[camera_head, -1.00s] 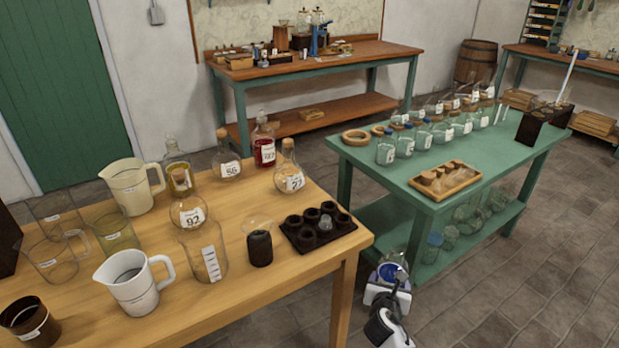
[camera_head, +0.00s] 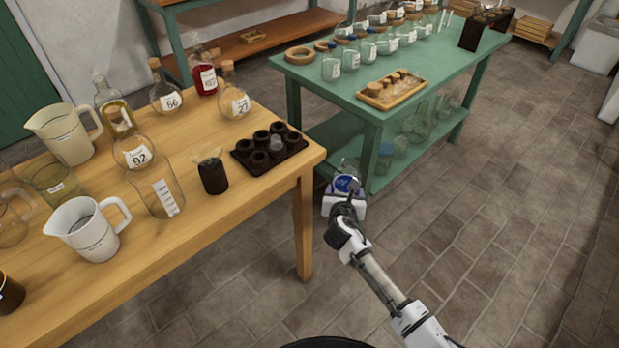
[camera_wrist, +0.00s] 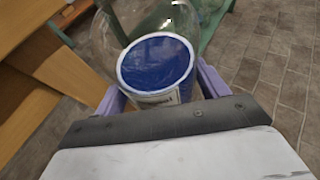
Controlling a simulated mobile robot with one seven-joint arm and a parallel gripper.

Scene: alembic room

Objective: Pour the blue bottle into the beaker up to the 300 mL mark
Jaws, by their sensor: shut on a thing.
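My gripper (camera_head: 345,192) is shut on a glass bottle with a round blue face (camera_wrist: 157,62), off the right corner of the wooden table. The blue end also shows in the head view (camera_head: 345,183). In the wrist view it has a white rim and a label below, and clear glass reaches beyond it. I cannot tell whether the blue is a cap or liquid. A clear beaker with white graduation marks (camera_head: 158,190) stands upright near the front edge of the wooden table, left of my gripper and apart from it. Its marks are too small to read.
The wooden table (camera_head: 235,205) also holds a dark rack (camera_head: 270,150), a small dark vessel (camera_head: 213,176), a white jug (camera_head: 90,228) and labelled flasks. The green table (camera_head: 340,95), with jars and a tray (camera_head: 392,90), stands close behind my gripper. The floor at right is clear.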

